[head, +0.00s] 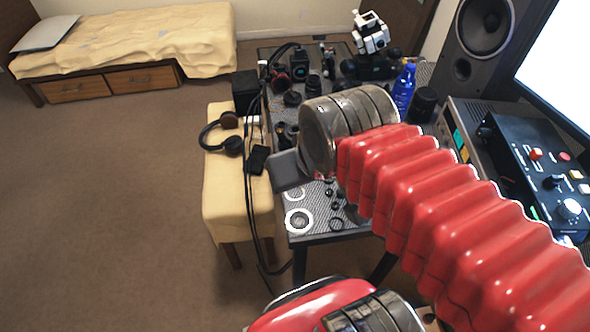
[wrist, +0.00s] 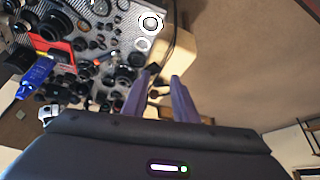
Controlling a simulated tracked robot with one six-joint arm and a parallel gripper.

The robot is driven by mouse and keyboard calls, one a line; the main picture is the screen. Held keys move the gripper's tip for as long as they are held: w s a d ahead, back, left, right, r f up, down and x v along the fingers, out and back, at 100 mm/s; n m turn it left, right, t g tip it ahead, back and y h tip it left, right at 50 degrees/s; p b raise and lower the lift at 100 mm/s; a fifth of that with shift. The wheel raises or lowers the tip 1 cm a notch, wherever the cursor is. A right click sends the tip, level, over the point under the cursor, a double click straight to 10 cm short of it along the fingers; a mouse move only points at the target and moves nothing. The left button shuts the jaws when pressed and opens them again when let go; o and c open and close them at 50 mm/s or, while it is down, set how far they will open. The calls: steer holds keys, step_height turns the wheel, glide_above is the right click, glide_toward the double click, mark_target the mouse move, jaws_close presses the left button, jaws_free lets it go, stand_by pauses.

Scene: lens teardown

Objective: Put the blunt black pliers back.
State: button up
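I cannot pick out the blunt black pliers for certain in either view. In the wrist view my gripper (wrist: 159,77) has its two purple-grey fingers apart, with a gap between them. A small dark thing (wrist: 152,68) shows by the left fingertip; I cannot tell what it is or whether it touches. No held object is clear between the fingers. In the head view my red arm covers much of the work table (head: 330,238), and the fingers are not visible there. Many small black parts lie on the table, too small to name.
A cushioned bench (head: 225,190) with headphones (head: 222,133) and a black device (head: 259,159) stands left of the table. A blue bottle (head: 404,88), a speaker (head: 485,40) and a control box (head: 545,165) are at the right. White rings (head: 299,221) lie at the table's near end. The carpet at left is clear.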

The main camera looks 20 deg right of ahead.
steer(key=shift+o, duration=0.3)
steer(key=w+d+f+m+g+y, duration=0.1)
steer(key=d+f+m, duration=0.5)
steer(key=d, duration=0.6)
steer(key=w+d+f+m+g+y, duration=0.1)
steer(key=d+f+m, duration=0.5)
steer(key=d+m, duration=0.5)
steer(key=w+d+f+m+y, duration=0.1)
steer(key=d+f+m, duration=0.5)
steer(key=d, duration=0.9)
steer(key=shift+w+m+g+y, duration=0.4)
steer(key=shift+w+m, duration=0.1)
steer(key=shift+m, duration=0.7)
